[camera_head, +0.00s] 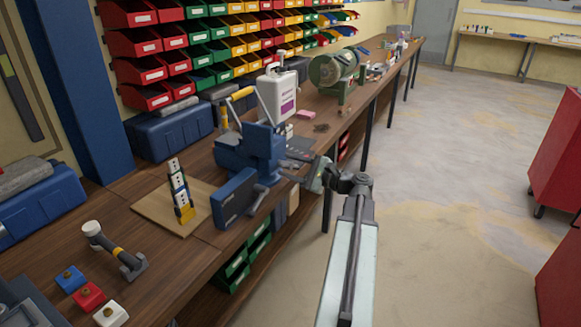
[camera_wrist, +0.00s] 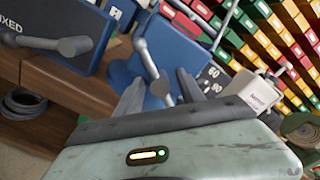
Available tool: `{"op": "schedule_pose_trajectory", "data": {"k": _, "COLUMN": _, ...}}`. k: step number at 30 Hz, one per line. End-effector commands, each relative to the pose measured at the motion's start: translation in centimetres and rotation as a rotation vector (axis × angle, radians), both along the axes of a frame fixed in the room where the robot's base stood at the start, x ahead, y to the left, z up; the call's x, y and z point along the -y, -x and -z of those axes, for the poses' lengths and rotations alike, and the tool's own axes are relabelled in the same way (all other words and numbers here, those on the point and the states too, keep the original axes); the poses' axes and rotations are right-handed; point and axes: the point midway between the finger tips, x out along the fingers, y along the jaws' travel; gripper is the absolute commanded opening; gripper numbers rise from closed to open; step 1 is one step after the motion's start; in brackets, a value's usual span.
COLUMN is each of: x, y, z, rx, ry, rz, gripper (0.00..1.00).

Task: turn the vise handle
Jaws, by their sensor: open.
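The blue vise (camera_head: 252,148) stands at the bench's front edge. It also fills the middle of the wrist view (camera_wrist: 127,70). A grey bar with a rounded end (camera_wrist: 149,62), seemingly the vise handle, slants across the vise and shows between my open fingers. I cannot tell whether they touch it. A second grey bar with a knob (camera_wrist: 70,46) lies further left, before a blue case; it shows beside the case in the head view (camera_head: 257,197). My gripper (camera_head: 308,176) is open and empty, just right of the vise. Its fingertips (camera_wrist: 160,82) point at the vise.
The blue case (camera_head: 231,200) stands close left of the vise. A white jug (camera_head: 277,97) and a green grinder (camera_head: 337,70) stand behind it. The floor (camera_head: 450,190) right of the bench is clear.

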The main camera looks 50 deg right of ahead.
Motion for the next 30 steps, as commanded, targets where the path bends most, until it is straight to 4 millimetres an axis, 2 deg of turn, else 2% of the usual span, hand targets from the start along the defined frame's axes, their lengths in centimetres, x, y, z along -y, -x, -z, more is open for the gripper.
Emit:
{"op": "schedule_pose_trajectory", "data": {"k": 5, "x": 0.03, "y": 0.01, "z": 0.01, "rx": -0.001, "ry": 0.0, "rz": 0.001, "gripper": 0.46}}
{"op": "schedule_pose_trajectory", "data": {"k": 6, "x": 0.03, "y": 0.02, "z": 0.0, "rx": -0.001, "ry": 0.0, "rz": 0.001, "gripper": 0.4}}
{"op": "schedule_pose_trajectory", "data": {"k": 10, "x": 0.05, "y": 0.06, "z": 0.01, "rx": 0.0, "ry": 0.0, "rz": 0.001, "gripper": 0.04}}
{"op": "schedule_pose_trajectory", "data": {"k": 11, "x": 0.05, "y": 0.06, "z": 0.01, "rx": 0.0, "ry": 0.0, "rz": 0.001, "gripper": 0.0}}
{"op": "schedule_pose_trajectory", "data": {"k": 20, "x": 0.2, "y": 0.26, "z": 0.04, "rx": 0.006, "ry": 0.029, "rz": 0.003, "gripper": 0.0}}
{"op": "schedule_pose_trajectory", "data": {"k": 30, "x": 0.24, "y": 0.3, "z": 0.06, "rx": 0.054, "ry": 0.221, "rz": 0.004, "gripper": 0.0}}
